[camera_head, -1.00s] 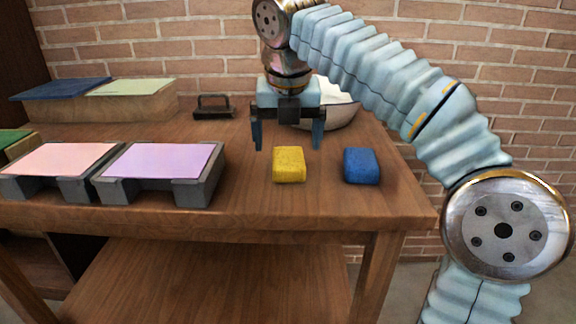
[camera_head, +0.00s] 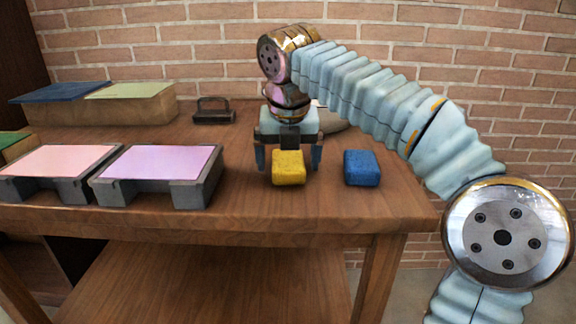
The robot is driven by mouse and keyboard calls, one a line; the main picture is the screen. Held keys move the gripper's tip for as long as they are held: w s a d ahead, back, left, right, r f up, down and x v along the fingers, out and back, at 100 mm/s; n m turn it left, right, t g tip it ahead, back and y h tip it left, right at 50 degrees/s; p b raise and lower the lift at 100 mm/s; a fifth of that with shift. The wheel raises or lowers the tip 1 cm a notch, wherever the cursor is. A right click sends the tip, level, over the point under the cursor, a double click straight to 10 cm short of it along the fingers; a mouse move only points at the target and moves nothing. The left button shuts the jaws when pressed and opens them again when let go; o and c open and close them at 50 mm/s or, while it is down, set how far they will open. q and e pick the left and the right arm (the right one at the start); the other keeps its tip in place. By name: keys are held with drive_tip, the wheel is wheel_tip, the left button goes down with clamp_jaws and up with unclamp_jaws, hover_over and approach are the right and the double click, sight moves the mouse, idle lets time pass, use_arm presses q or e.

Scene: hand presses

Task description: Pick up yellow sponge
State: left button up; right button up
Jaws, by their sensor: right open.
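The yellow sponge (camera_head: 288,168) lies on the wooden table near its front edge. My right gripper (camera_head: 289,166) is lowered around it, with one finger at its left side and one at its right side. The fingers are open, and small gaps show between them and the sponge. The gripper's palm is above and behind the sponge. The left gripper is not in view.
A blue sponge (camera_head: 361,168) lies just right of my right gripper. A press with a purple sheet (camera_head: 160,163) and one with a pink sheet (camera_head: 55,160) stand left. A dark-handled tool (camera_head: 213,112) and a partly hidden bowl (camera_head: 335,118) are behind.

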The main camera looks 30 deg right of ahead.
drive_tip(key=shift+f, duration=0.15)
drive_tip(key=c, duration=1)
